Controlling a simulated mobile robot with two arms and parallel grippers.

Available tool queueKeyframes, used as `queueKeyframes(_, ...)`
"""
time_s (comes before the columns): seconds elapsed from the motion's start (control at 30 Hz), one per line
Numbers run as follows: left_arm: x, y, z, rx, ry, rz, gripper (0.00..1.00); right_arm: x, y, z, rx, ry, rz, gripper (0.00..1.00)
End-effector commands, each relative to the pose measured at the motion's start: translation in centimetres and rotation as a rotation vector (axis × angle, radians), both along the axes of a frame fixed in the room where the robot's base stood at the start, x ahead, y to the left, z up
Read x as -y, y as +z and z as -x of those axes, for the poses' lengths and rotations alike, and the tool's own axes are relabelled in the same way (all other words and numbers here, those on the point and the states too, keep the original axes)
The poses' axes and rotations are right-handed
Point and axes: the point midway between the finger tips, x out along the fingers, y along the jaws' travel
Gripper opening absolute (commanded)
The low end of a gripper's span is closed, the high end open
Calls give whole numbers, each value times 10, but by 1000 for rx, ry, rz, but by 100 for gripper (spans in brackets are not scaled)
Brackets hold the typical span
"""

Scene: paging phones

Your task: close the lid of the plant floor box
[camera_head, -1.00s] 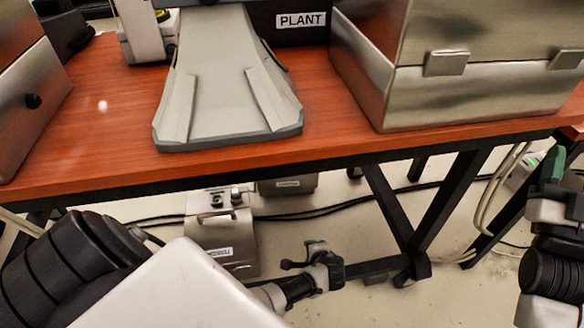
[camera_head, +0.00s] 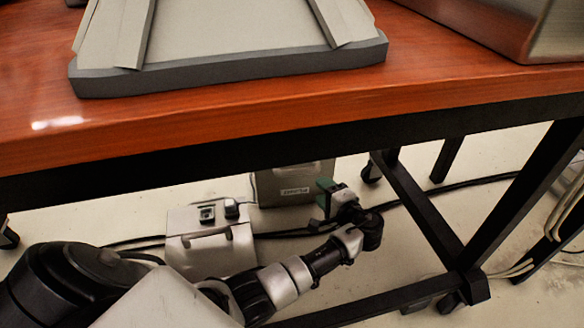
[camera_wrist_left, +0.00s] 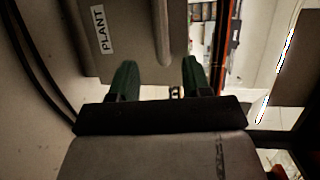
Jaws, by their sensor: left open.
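The plant floor box is a grey metal box labelled PLANT in the left wrist view (camera_wrist_left: 135,38), with a rounded handle-like bar on its face. It appears to be the rear box on the floor under the table in the head view (camera_head: 293,183), where its small label is hard to read. Its top is near the table's lower edge, and I cannot tell how its lid stands. My left gripper (camera_head: 322,195) is open and empty, just right of this box. Its two green fingers point at the box face in the left wrist view (camera_wrist_left: 158,78). My right gripper is out of view.
A second grey box (camera_head: 210,245) with a handle and latches stands nearer on the floor. The wooden table (camera_head: 230,115) overhangs the boxes, with black legs and a slanted brace (camera_head: 425,210) at right. Dark cables (camera_head: 440,192) run along the floor.

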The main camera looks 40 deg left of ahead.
Motion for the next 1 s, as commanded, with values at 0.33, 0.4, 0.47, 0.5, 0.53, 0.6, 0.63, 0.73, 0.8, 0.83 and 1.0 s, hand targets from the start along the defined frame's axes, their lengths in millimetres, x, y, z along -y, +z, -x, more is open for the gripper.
queueKeyframes(0.33,-43,-12,-19,3,4,-4,48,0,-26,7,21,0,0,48)
queueKeyframes(0.4,-56,-14,-24,4,4,-4,48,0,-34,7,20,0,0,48)
queueKeyframes(0.47,-66,-16,-28,4,3,-3,48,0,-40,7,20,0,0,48)
queueKeyframes(0.5,-72,-16,-31,3,4,-3,48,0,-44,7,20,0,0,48)
queueKeyframes(0.53,-76,-16,-33,4,3,-4,48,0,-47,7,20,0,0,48)
queueKeyframes(0.6,-84,-18,-37,3,2,-2,48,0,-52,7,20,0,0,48)
queueKeyframes(0.63,-87,-18,-38,3,2,-2,48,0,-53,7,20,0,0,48)
queueKeyframes(0.73,-94,-17,-41,2,2,-1,48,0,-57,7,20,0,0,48)
queueKeyframes(0.8,-97,-17,-42,2,1,-2,48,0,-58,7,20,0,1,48)
queueKeyframes(0.83,-97,-17,-42,2,1,-2,48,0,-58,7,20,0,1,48)
queueKeyframes(1.0,-98,-16,-43,1,1,-1,48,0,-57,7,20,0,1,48)
